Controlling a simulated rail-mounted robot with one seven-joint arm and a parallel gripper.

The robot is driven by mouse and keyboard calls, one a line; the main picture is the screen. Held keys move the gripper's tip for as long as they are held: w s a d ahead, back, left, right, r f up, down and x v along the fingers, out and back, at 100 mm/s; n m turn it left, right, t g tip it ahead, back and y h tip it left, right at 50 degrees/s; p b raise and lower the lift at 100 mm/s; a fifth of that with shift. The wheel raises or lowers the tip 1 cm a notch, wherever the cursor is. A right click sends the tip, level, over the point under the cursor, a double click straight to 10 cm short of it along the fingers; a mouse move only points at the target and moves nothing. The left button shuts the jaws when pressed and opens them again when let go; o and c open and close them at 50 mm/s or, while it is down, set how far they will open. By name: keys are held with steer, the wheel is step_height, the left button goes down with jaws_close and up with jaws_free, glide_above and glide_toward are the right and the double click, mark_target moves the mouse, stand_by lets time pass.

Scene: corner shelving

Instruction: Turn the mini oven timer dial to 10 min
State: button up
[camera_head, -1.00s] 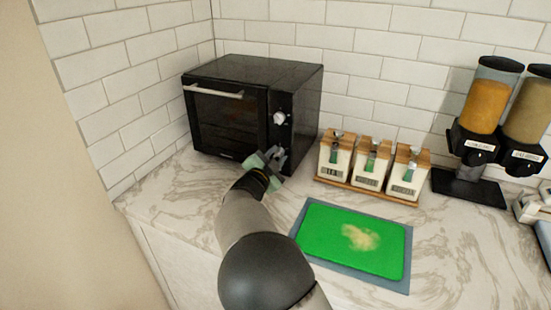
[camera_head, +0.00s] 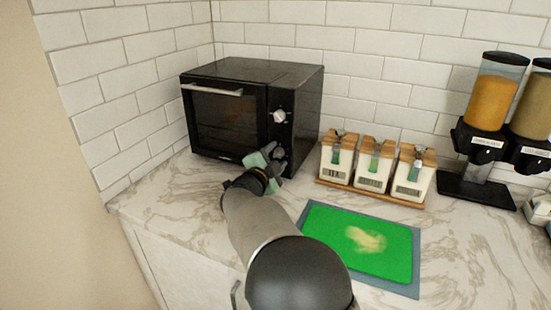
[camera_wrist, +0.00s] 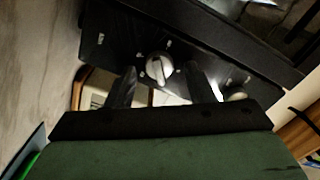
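The black mini oven (camera_head: 228,110) stands in the corner on the counter, its door shut. Its right front panel has a pale upper dial (camera_head: 279,117) and a lower dial (camera_head: 279,153) partly covered by my gripper (camera_head: 272,160). In the wrist view, a silver dial (camera_wrist: 158,68) with a raised grip bar sits just beyond my open gripper (camera_wrist: 162,88), between the lines of its two dark fingers. Contact is not visible. Another knob (camera_wrist: 236,93) shows beside the right finger. The panel marks are too small to read, so I cannot tell which dial is the timer.
Several wooden-lidded jars (camera_head: 372,164) stand on a tray right of the oven. A green cutting board (camera_head: 360,238) lies in front of them. Food dispensers (camera_head: 490,125) stand at the far right. The counter left of my arm is clear.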

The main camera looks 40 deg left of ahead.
steer(key=b+v, duration=0.2)
steer(key=v, duration=1.5)
steer(key=shift+s, duration=0.2)
steer(key=shift+n, duration=0.7)
steer(key=p+x, duration=0.7)
steer(key=x, duration=1)
steer(key=shift+w+p, duration=0.25)
steer(key=shift+p, duration=0.1)
